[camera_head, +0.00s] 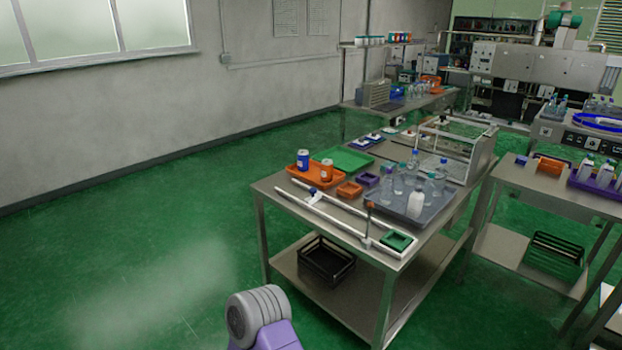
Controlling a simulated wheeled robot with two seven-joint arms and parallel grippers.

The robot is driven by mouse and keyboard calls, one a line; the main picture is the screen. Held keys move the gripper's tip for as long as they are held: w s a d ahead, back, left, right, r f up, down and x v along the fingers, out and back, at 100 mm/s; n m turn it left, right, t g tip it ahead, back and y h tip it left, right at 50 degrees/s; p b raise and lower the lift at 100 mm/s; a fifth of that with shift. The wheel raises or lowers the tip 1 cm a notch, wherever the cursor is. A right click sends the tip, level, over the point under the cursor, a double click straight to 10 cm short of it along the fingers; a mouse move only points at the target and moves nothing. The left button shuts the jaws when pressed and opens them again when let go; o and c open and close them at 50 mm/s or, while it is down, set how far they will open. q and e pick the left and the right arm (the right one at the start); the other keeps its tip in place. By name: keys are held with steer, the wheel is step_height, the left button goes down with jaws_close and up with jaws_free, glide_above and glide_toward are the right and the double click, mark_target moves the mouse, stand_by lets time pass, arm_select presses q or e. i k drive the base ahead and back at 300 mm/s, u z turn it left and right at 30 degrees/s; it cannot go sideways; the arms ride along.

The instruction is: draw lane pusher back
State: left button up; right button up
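A white-railed lane (340,215) runs along the near-left edge of the steel table (268,189). A small blue-and-white piece (313,194) sits on the lane toward its far-left end; it may be the lane pusher, but it is too small to be sure. A thin upright post with an orange top (368,208) stands by the lane's near end. A dark green square tray (397,241) lies at that end. Neither of my grippers is in view; only a grey and purple part of mine shows at the bottom.
An orange tray (297,173) with a blue can (303,159) and an orange can (326,171) lies behind the lane. A grey tray (440,213) holds several bottles. A black crate (326,262) sits on the lower shelf. The green floor at left is clear.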

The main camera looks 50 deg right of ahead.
mark_target(316, 196)
steer(key=z, duration=0.4)
steer(key=i, duration=2)
steer(key=z, duration=1.65)
steer(key=i, duration=1.05)
steer(key=z, duration=1.2)
